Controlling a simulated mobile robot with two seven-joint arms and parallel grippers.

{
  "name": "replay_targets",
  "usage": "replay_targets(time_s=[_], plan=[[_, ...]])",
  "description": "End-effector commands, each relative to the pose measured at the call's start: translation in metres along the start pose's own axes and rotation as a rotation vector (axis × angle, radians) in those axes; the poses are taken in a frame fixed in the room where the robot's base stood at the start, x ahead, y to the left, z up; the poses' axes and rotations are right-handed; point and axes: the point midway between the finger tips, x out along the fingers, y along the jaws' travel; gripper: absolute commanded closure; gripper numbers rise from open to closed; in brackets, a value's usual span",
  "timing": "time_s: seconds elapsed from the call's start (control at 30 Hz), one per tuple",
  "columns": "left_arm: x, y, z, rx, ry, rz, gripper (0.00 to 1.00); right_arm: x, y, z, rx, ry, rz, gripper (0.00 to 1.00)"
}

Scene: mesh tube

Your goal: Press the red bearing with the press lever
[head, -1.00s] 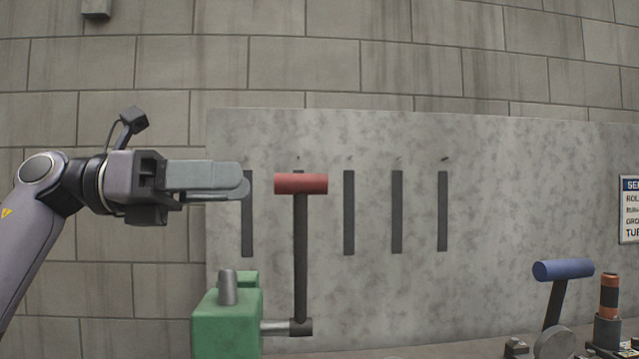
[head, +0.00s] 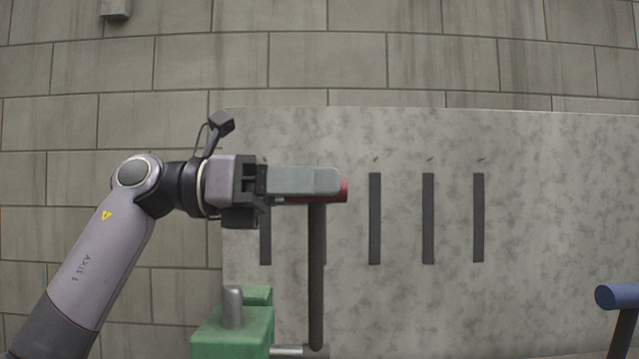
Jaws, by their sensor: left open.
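The press lever is a dark upright rod (head: 316,270) with a red cross handle (head: 343,191) on top. It joins the green press body (head: 232,335) at the lower middle of the head view. My left gripper (head: 325,184) is open and level with the red handle. Its fingers overlap the handle in the picture and hide most of it. I cannot tell whether they touch it. The red bearing is not seen, and my right gripper is out of view.
A grey mottled panel (head: 540,200) with dark vertical strips (head: 428,218) stands behind the lever. Another lever with a blue handle (head: 619,296) is at the lower right edge. A block wall (head: 60,180) fills the background.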

Motion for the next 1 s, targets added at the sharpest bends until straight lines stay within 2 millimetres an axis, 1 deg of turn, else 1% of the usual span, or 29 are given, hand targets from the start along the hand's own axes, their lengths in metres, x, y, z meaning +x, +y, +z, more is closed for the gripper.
replay_targets(time_s=[0.1,0.37,0.4,0.47,0.5,0.53,0.83,1.0], plan=[[0.007,0.000,0.000,-0.001,-0.001,0.000,0.46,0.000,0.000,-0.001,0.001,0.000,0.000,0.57],[0.008,0.000,0.000,-0.001,-0.001,0.001,0.46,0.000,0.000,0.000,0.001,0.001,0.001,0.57],[0.008,0.000,0.000,-0.001,-0.001,0.001,0.59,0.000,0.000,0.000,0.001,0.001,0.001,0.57],[0.008,0.000,0.000,-0.001,-0.001,0.001,0.79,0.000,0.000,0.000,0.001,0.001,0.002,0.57],[0.008,0.000,0.000,-0.001,-0.001,0.001,0.92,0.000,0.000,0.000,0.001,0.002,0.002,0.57],[0.008,0.000,0.000,-0.001,-0.001,0.001,1.00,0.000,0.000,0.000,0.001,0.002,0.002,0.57],[0.007,-0.003,-0.003,0.016,-0.001,0.001,1.00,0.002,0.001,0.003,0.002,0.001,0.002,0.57],[0.007,-0.015,-0.010,0.081,0.001,0.001,1.00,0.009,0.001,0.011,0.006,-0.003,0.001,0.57]])
